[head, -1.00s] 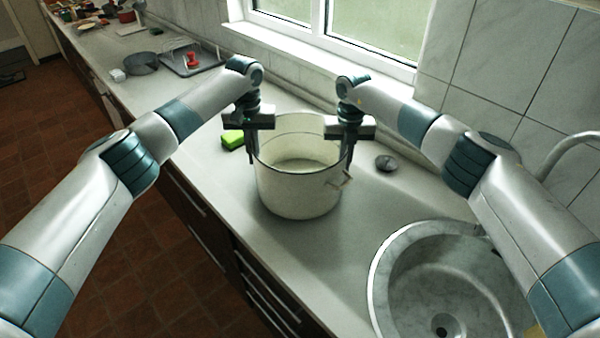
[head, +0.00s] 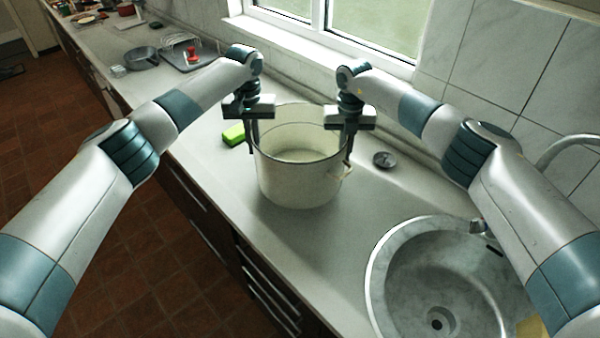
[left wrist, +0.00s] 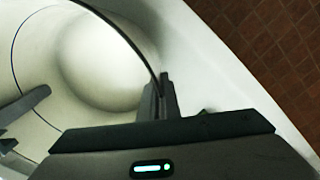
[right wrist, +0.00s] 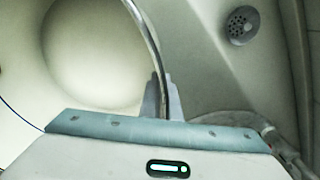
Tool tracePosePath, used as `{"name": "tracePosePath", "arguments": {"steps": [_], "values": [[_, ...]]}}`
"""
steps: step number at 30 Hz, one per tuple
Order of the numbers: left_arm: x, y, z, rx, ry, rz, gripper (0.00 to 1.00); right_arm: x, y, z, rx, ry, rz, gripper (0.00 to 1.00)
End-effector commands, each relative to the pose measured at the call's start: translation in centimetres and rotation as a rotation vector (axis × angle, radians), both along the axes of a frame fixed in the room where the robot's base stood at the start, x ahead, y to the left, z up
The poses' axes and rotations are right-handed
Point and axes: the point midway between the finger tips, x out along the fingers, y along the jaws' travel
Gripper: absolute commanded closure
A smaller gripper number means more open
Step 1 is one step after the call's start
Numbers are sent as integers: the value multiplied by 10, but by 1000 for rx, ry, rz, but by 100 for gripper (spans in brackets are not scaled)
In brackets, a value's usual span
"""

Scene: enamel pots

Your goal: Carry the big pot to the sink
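The big cream enamel pot (head: 297,180) is upright over the worktop, left of the round sink (head: 377,265). My left gripper (head: 252,145) is at the pot's left rim, with its fingers closed on the pot wall; the left wrist view shows them (left wrist: 160,97) on either side of the rim. My right gripper (head: 348,152) is at the right rim, and the right wrist view shows its fingers (right wrist: 161,98) closed across the rim. A small handle (head: 345,172) shows below it. The pot looks empty. I cannot tell whether its base touches the worktop.
A green sponge (head: 233,135) lies just left of the pot. A grey strainer disc (head: 384,160) lies to its right. A tap (head: 570,145) rises behind the sink. A pan (head: 142,58) and a tray (head: 196,64) stand far left. The worktop between pot and sink is bare.

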Motion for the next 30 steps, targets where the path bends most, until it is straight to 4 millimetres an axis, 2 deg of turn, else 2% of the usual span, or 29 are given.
{"name": "tracePosePath", "arguments": {"steps": [11,21,30], "values": [[1,1,3,3,-5,0,100,0,-2,0,-8,0,0,100],[1,1,-12,3,-5,0,100,0,-2,-14,-8,0,0,100],[1,1,-12,4,-5,0,100,0,-2,-15,-8,0,0,100]]}}
